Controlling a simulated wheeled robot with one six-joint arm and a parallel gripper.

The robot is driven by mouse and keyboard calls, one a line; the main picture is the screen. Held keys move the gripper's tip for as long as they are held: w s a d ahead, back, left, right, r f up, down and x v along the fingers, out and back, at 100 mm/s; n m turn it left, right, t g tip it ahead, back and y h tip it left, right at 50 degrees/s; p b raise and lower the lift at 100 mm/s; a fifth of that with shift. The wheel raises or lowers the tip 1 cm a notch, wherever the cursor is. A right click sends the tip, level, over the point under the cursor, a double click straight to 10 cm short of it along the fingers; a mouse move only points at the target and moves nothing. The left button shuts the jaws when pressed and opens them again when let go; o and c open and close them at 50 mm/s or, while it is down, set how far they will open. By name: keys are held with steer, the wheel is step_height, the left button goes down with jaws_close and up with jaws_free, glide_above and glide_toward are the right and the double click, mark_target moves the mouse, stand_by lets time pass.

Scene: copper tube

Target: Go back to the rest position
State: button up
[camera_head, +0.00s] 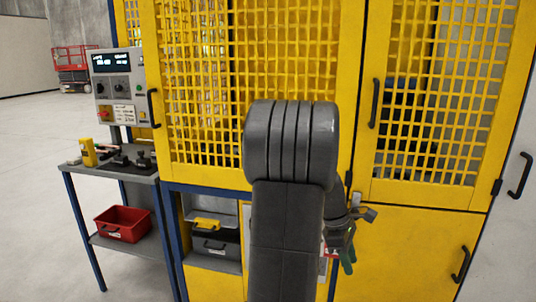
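My dark grey arm (290,190) stands upright in the middle of the picture, in front of the yellow machine. Its thick ribbed upper end is at the top and hides what lies behind it. Some small dark grey parts show at the arm's right edge, with a lighter grey piece sticking out to the right and something green-tipped below. I cannot tell which of these belong to my gripper. Its fingers cannot be made out, nor whether it holds anything. No copper tube can be seen.
The yellow mesh-door machine (215,90) fills the space close ahead. At left are a control panel (117,88) and a table (132,172) with a yellow item (88,153) and a red bin (122,224) below.

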steer(key=w+a+f+m+g+y+p, duration=0.1)
steer(key=w+a+f+m, duration=0.2)
steer(key=w+a+f, duration=0.2)
steer(key=shift+w+f+m+p, duration=0.4)
steer(key=shift+w+f, duration=0.15)
steer(key=shift+w, duration=0.05)
steer(key=shift+a, duration=0.1)
